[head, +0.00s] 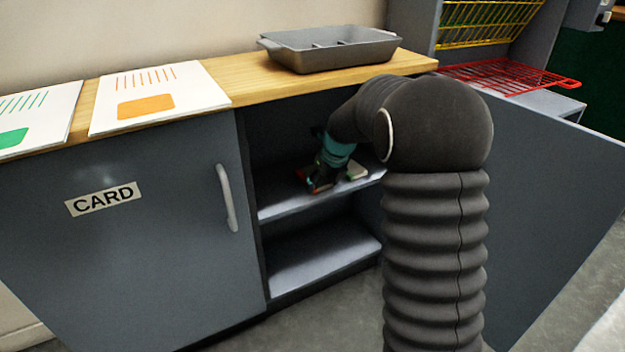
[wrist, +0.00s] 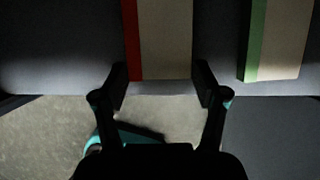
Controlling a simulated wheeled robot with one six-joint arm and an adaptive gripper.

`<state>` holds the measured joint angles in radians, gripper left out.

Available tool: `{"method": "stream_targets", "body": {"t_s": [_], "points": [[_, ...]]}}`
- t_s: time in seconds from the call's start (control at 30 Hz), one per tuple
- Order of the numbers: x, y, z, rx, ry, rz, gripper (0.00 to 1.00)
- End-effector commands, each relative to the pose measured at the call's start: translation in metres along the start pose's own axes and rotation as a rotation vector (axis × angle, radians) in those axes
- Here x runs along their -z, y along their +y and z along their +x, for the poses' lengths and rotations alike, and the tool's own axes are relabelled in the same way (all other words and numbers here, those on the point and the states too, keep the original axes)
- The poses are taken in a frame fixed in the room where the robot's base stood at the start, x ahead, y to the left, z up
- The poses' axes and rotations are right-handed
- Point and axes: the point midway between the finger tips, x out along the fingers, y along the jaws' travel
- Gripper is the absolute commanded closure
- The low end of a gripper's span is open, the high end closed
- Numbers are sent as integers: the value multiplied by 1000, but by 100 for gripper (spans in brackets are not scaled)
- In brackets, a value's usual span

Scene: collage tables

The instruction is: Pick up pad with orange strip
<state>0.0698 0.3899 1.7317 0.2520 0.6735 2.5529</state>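A beige pad with a red-looking strip (wrist: 160,40) along its left edge lies on the upper shelf in the wrist view. I see no clearly orange strip; the light is dim. My gripper (wrist: 160,80) has one finger at each side edge of this pad's near end, the left one against the strip. Whether the fingers press on the pad I cannot tell. A second beige pad with a green strip (wrist: 275,40) lies to the right, apart from the gripper. In the head view my gripper (head: 322,180) reaches into the cabinet and hides most of the pads.
The open cabinet has an upper shelf (head: 280,203) and an empty lower shelf (head: 320,262). A closed door marked CARD (head: 170,240) is on the left. Above are a wooden top (head: 240,75), a grey tray (head: 330,55) and printed sheets (head: 160,95). A red rack (head: 500,75) stands at right.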

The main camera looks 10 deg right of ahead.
Motion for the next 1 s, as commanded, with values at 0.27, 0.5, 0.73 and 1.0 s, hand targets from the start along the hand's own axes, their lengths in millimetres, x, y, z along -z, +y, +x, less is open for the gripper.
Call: {"method": "stream_targets", "body": {"t_s": [0.27,0.5,0.73,1.0], "points": [[0,0,0,0,0,0,69],[-2,0,-3,0,0,-1,69],[-9,0,-22,0,-1,-1,69],[11,0,-44,1,0,2,69]]}}
